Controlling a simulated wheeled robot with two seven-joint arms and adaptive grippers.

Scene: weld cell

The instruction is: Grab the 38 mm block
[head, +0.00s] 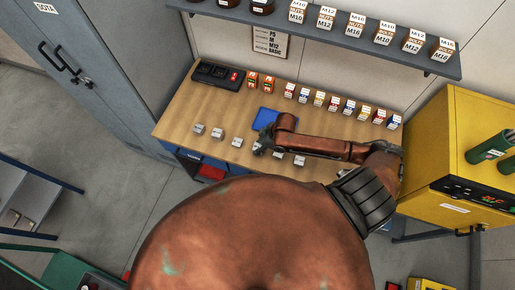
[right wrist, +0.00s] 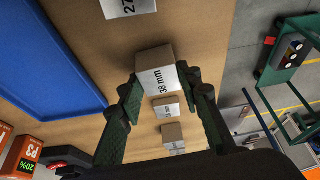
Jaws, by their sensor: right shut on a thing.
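My right gripper (head: 260,146) is over the row of small grey blocks on the wooden bench. In the right wrist view its two dark green fingers (right wrist: 166,88) are shut on a cardboard-brown block (right wrist: 152,55) with a white label. The label is turned sideways and reads 38 mm or 36 mm; the middle digit is not sharp. I cannot tell whether this block is clear of the bench top. My left gripper is not in view.
A block labelled 27 (right wrist: 128,8) and two more blocks (right wrist: 166,107) (right wrist: 173,139) stand in line with the held one. A blue tray (right wrist: 50,60) lies beside the row. Small labelled boxes (head: 334,103) line the bench's back; a shelf (head: 300,24) hangs above.

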